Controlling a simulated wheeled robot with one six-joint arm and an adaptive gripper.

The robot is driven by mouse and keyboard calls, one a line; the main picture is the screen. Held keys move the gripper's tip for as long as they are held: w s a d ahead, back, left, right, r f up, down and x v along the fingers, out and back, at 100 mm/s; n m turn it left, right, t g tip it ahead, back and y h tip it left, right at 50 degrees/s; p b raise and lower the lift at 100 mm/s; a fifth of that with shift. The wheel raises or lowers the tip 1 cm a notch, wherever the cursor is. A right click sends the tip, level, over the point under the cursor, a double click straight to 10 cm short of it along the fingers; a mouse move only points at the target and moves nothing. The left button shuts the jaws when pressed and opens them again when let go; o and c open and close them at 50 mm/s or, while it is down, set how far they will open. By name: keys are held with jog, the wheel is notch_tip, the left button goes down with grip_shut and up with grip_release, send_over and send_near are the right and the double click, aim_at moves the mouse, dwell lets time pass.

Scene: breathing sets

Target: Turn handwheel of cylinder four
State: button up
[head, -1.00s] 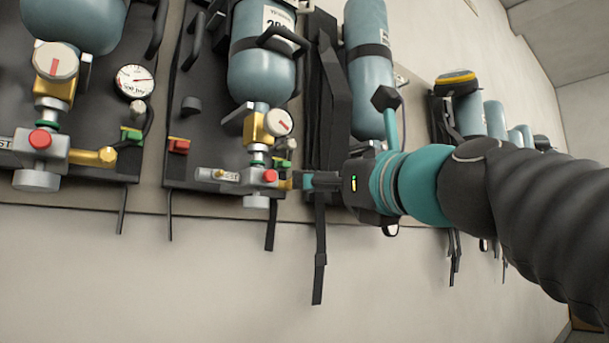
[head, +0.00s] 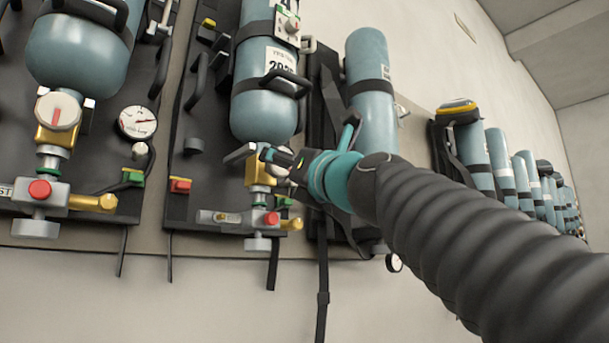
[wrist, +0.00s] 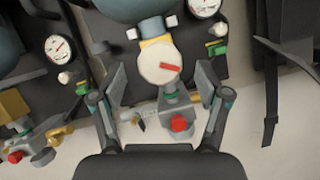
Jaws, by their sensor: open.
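The white round handwheel (wrist: 160,63) with a red mark sits on a gold valve body below a blue-grey cylinder (head: 262,112), the middle set in the head view. My gripper (wrist: 161,82) is open, with one finger on each side of the handwheel in the wrist view. I see no contact between the fingers and the wheel. In the head view my gripper (head: 265,176) is in front of the gold valve body (head: 258,172) and hides most of the handwheel. I cannot read a cylinder number.
Below the wheel is a grey fitting with a red knob (wrist: 179,124). A neighbouring set at left has its own handwheel (head: 58,110) and gauge (head: 137,122). A strap (wrist: 271,110) hangs at right. More cylinders (head: 500,165) line the wall.

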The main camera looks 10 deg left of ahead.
aim_at(279, 177)
jog(key=shift+p+x, duration=0.45)
jog(key=shift+x, duration=1.25)
jog(key=c, duration=1.2)
